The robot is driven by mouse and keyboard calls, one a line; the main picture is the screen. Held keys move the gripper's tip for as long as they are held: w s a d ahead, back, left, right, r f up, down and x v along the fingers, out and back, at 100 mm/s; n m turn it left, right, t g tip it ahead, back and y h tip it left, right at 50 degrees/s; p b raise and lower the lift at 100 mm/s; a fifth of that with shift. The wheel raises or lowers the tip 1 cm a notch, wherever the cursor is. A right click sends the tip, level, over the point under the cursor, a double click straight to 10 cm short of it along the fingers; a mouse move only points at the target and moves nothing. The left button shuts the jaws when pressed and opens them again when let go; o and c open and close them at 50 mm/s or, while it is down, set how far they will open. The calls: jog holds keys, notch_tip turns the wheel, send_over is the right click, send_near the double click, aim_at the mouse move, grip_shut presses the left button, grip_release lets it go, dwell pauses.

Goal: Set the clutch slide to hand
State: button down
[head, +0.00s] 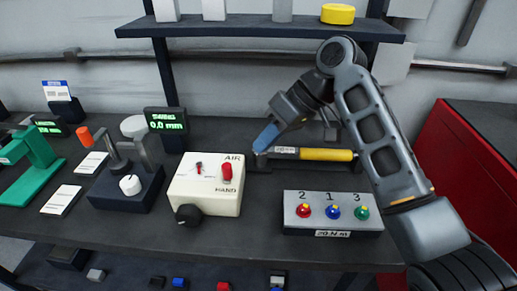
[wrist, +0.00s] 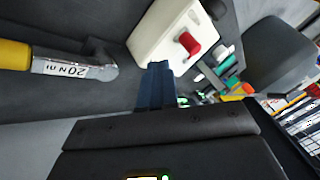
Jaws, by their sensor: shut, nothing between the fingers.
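The clutch slide is a red knob (head: 227,173) on top of a white box (head: 190,195). The label AIR is printed behind the knob and HAND in front of it. The knob stands between them, seemingly nearer AIR; its slot is hard to make out. In the wrist view the red knob (wrist: 188,43) stands on the white box (wrist: 152,36), just beyond and right of my fingertips. My gripper (head: 262,148), with blue fingers, is shut and empty, behind and right of the box, apart from the knob. The shut fingers (wrist: 157,68) also show in the wrist view.
A yellow-handled torque wrench (head: 325,155) lies right of the box, close to my gripper. A button box (head: 333,226) stands in front of it. A black dial (head: 188,214) is on the box's front. A gauge stand with a display (head: 166,120) stands left. A shelf (head: 255,29) hangs above.

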jog(key=v, duration=0.6)
jog(key=shift+w+d+r+b, duration=0.2)
jog(key=shift+d+b, duration=0.1)
jog(key=shift+d, duration=0.1)
jog(key=shift+s, duration=0.1)
